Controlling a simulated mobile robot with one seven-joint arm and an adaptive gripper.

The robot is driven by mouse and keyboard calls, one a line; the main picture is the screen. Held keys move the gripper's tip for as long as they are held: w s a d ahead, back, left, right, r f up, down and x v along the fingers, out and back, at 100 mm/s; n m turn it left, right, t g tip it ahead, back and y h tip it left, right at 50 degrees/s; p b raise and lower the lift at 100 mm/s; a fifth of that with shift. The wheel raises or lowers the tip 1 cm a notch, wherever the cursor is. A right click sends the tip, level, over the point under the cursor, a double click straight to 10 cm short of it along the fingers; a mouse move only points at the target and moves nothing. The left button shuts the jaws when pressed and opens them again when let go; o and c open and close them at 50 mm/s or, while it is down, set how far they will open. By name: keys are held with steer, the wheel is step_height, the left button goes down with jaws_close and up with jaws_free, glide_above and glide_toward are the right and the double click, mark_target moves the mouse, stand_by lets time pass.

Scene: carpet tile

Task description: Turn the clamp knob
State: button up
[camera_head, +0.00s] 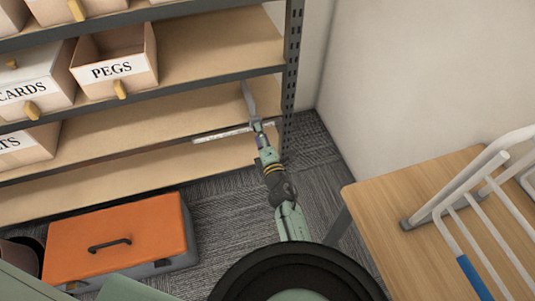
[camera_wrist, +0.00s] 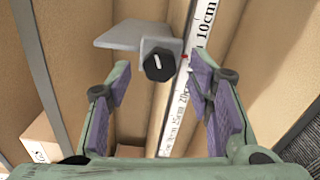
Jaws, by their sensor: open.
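The clamp knob (camera_wrist: 159,67) is a black faceted knob with a white mark, on the end of a grey metal clamp (camera_wrist: 125,37). In the wrist view it lies between and just beyond the fingertips of my gripper (camera_wrist: 160,78). My gripper is open, with purple pads on either side, and I see no contact with the knob. In the head view my gripper (camera_head: 258,128) is at the shelf's right end, by a thin grey upright piece of the clamp (camera_head: 248,97). The knob cannot be made out there.
A white scale marked in cm (camera_wrist: 175,122) runs behind the clamp. The metal shelf post (camera_head: 291,70) stands right of my arm. Labelled bins, including PEGS (camera_head: 118,74), fill the shelf's left. An orange toolbox (camera_head: 118,238) and a wooden table (camera_head: 395,240) flank my arm.

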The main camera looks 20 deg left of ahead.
steer(key=v, duration=1)
steer(key=shift+s, duration=0.15)
stand_by(0.4)
